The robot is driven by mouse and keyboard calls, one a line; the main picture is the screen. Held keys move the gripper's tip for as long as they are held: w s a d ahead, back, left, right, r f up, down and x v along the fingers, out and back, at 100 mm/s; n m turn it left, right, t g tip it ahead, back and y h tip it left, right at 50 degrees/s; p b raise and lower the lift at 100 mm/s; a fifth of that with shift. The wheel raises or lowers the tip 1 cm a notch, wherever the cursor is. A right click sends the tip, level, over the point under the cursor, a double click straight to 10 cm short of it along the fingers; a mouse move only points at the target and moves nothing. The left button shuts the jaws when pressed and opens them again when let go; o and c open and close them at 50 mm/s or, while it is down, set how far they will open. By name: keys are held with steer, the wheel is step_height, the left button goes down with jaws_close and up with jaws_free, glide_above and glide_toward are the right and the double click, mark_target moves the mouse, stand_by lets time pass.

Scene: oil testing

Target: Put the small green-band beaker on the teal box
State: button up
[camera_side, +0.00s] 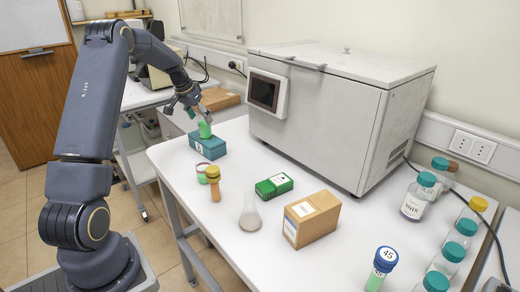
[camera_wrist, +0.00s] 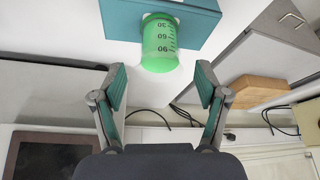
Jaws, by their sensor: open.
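A small green beaker (camera_side: 205,130) with graduation marks stands on the teal box (camera_side: 208,147) at the far left end of the table. It also shows in the wrist view (camera_wrist: 160,45), close to the edge of the teal box (camera_wrist: 203,24). My gripper (camera_wrist: 160,88) is open and empty, with its fingers spread wider than the beaker and apart from it. In the side view my gripper (camera_side: 195,108) is just above and behind the beaker. I cannot tell whether a fingertip overlaps the beaker's top there.
A small cup with a pinkish rim (camera_side: 202,172) and an orange-capped vial (camera_side: 214,185) stand in front of the box. A flask (camera_side: 250,217), green box (camera_side: 274,186) and cardboard box (camera_side: 311,218) stand nearby. A large white machine (camera_side: 335,115) fills the back. Several bottles stand right.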

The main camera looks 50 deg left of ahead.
steer(key=v, duration=0.7)
steer(key=s+d+r+m, duration=0.1)
steer(key=d+r, duration=0.3)
steer(key=d, duration=0.6)
steer(key=s+d+r+m, duration=0.1)
steer(key=d+r, duration=0.3)
steer(key=d, duration=0.6)
steer(key=s+d+f+m+t+h, duration=0.1)
steer(key=s+d+f, duration=0.2)
steer(key=s+d, duration=1.4)
steer(key=shift+s+d+m, duration=0.3)
steer(key=shift+s, duration=0.05)
